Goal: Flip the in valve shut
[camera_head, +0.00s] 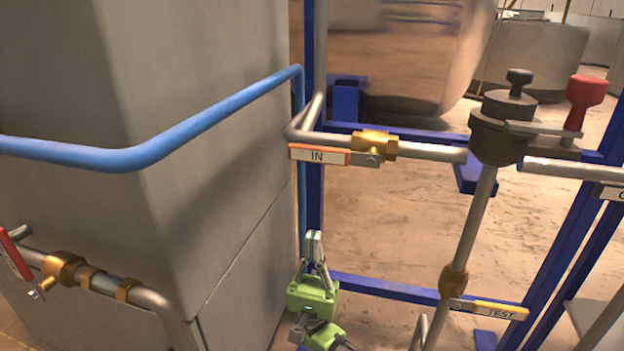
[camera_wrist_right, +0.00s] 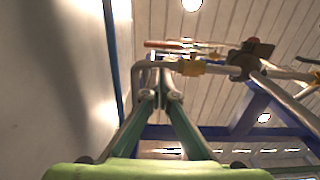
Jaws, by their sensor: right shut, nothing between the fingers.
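The in valve's handle (camera_head: 320,155) is an orange lever with a white label reading "IN". It lies along the horizontal grey pipe, pointing left from the brass valve body (camera_head: 374,144). In the right wrist view the brass valve body (camera_wrist_right: 192,66) is beyond the fingers, with the orange lever (camera_wrist_right: 165,44) above it. My right gripper (camera_head: 315,240), green with grey fingers, is below the lever, pointing up and apart from it. Its fingertips (camera_wrist_right: 160,72) are together and empty. My left gripper is not in view.
A blue pipe (camera_head: 220,108) wraps the grey block (camera_head: 210,170) at left. A dark valve with a red knob (camera_head: 586,92) stands right of the in valve. A yellow "TEST" lever (camera_head: 500,310) is lower right. Blue frame bars (camera_head: 370,288) cross behind my gripper.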

